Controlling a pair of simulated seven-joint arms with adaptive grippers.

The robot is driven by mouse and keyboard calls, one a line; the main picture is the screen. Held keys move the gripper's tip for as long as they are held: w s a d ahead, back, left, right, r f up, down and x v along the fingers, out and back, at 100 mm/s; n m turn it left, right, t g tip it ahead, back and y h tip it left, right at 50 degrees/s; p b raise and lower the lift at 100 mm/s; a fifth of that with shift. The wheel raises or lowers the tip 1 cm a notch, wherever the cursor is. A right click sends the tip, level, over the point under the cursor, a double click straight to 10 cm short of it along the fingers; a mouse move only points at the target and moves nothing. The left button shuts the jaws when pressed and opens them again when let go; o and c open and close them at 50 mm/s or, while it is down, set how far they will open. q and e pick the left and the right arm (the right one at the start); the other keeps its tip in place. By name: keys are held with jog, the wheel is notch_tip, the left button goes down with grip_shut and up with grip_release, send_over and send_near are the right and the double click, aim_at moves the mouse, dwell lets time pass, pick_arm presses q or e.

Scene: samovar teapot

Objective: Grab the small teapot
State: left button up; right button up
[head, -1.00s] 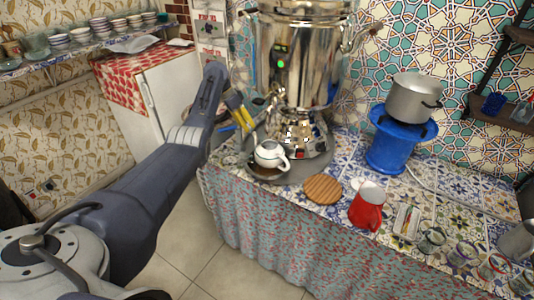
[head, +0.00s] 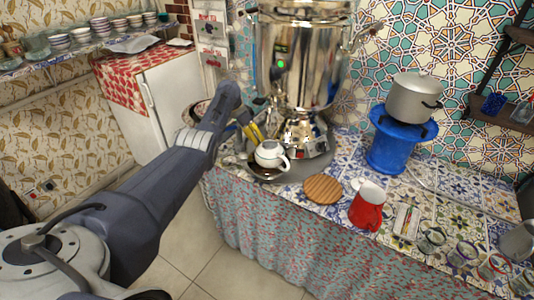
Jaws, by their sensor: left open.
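The small white teapot (head: 269,154) sits on a dark round tray (head: 262,174) at the foot of the large shiny samovar (head: 297,60). Its handle faces right. My left gripper (head: 255,133), with yellow on its fingers, is open just behind and left of the teapot. The fingertips are close to the teapot; I cannot tell whether they touch it. My right gripper is out of view.
A round wooden board (head: 322,189), a red mug (head: 367,206) and several glasses stand along the tiled counter to the right. A grey pot (head: 414,97) rests on a blue stove (head: 396,142). A white fridge (head: 160,95) stands at the left.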

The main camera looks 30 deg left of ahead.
pick_arm(q)
jog(key=shift+c, duration=0.5)
grip_shut()
jog(key=shift+r, duration=0.25)
jog(key=shift+r, duration=1.55)
jog(key=s, duration=1.7)
jog(key=shift+s+a, duration=0.35)
jog(key=shift+a, duration=0.05)
